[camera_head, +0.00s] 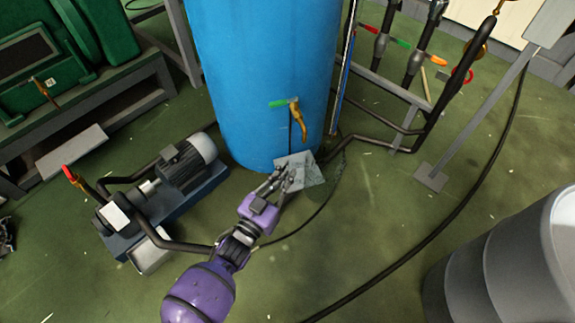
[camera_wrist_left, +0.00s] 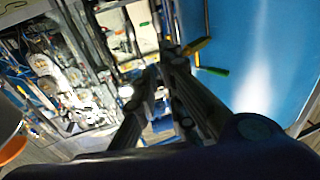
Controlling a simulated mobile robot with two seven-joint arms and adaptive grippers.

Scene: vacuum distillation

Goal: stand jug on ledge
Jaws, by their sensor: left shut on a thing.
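My left gripper (camera_head: 284,177) reaches in from below to the front foot of the blue tank, under its brass tap (camera_head: 298,118). Its fingers (camera_wrist_left: 160,75) are shut in the left wrist view. A faint see-through shape (camera_head: 326,184), which looks like the jug, shows just right of the fingertips. Its outline is hard to make out, and the fingers hide where they hold it. A pale grey square plate (camera_head: 310,168), perhaps the ledge, lies by the fingertips at the tank's foot. I cannot tell whether the jug touches it. My right gripper is not in view.
The blue tank (camera_head: 260,70) stands behind the gripper. A pump (camera_head: 185,165) on a blue base stands at left, with a grey slab (camera_head: 72,152) beyond it. Pipes with valves (camera_head: 415,60) stand at right. A grey drum (camera_head: 510,260) fills the lower right. A black hose crosses the green floor.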

